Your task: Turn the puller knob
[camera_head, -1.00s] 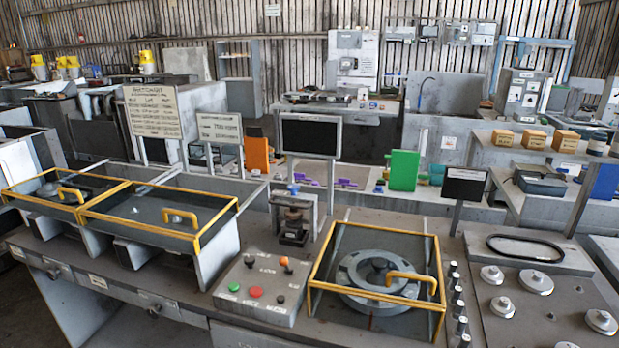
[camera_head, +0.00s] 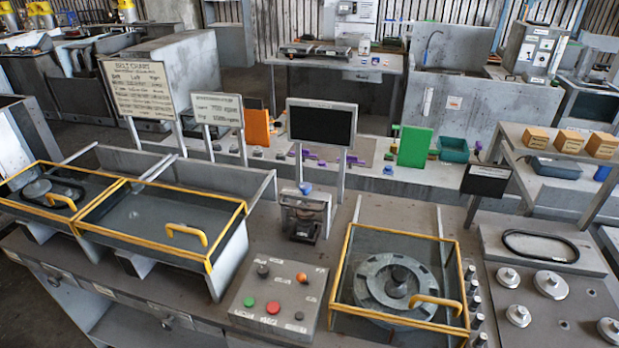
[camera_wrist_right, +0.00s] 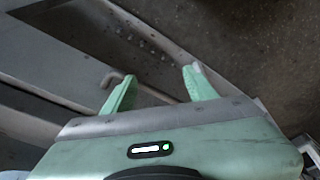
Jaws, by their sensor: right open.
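No knob is visibly labelled as the puller knob. A grey control box (camera_head: 280,300) at the front middle of the bench carries a black knob (camera_head: 263,271), an orange knob (camera_head: 303,279), a green button (camera_head: 249,302), a red button (camera_head: 273,307) and a small dark button. Behind it stands a small grey press-like fixture (camera_head: 305,217) with a blue knob (camera_head: 305,188) on top. My right gripper (camera_wrist_right: 156,80) is open in the right wrist view, its green fingers apart with nothing between them. Neither gripper shows in the head view.
A yellow-framed cover with a handle (camera_head: 436,303) sits over a round housing (camera_head: 392,283) to the right. More yellow-framed covers (camera_head: 170,212) stand at left. A dark monitor (camera_head: 321,122) rises behind the fixture. A metal edge and dark floor (camera_wrist_right: 250,45) lie beyond my right gripper.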

